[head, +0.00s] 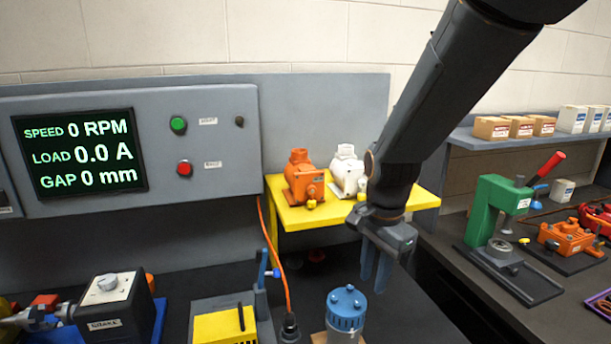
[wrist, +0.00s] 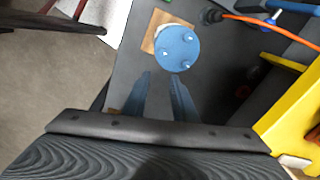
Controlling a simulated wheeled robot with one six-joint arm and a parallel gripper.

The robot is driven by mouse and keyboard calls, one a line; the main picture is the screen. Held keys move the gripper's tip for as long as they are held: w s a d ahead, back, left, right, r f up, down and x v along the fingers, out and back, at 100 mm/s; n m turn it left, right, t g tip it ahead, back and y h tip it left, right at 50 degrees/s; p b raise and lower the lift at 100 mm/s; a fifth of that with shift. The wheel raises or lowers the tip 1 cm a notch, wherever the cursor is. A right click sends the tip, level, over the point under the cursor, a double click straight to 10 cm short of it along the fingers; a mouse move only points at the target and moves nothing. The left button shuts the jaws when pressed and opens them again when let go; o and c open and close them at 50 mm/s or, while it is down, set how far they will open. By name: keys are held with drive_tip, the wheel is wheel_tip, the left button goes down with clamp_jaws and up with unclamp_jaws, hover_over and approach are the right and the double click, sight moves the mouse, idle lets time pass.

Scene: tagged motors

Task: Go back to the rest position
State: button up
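My gripper (head: 376,274) hangs from the arm in the middle right of the head view, fingers pointing down. Its two blue fingers stand apart with nothing between them; they also show in the wrist view (wrist: 160,76). A blue-topped motor (head: 346,308) stands on the dark bench below and slightly left of the fingers, apart from them. In the wrist view this motor (wrist: 177,48) sits on a wooden block, beyond the fingertips. An orange motor (head: 303,180) and a white motor (head: 346,172) stand on a yellow shelf (head: 300,216) behind the gripper.
A grey panel with a display (head: 80,153) stands at the left. A black brake box (head: 112,305) and a yellow block (head: 222,325) are on the bench. An orange cable (head: 273,245) runs down to the bench. A green press (head: 494,210) stands on the right bench.

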drive_tip(key=s+d+f+n+t, duration=0.2)
drive_tip(key=s+d+n, duration=0.3)
drive_tip(key=s+n, duration=0.45)
wheel_tip(320, 180, down, 13)
drive_tip(key=w+n+g+b, duration=0.1)
drive_tip(key=w+n+b, duration=0.1)
drive_tip(key=b, duration=0.9)
drive_tip(key=shift+w+a+g+b, duration=0.15)
drive_tip(key=shift+w+g+b, duration=0.15)
drive_tip(key=shift+w, duration=0.05)
drive_tip(key=shift+f, duration=0.1)
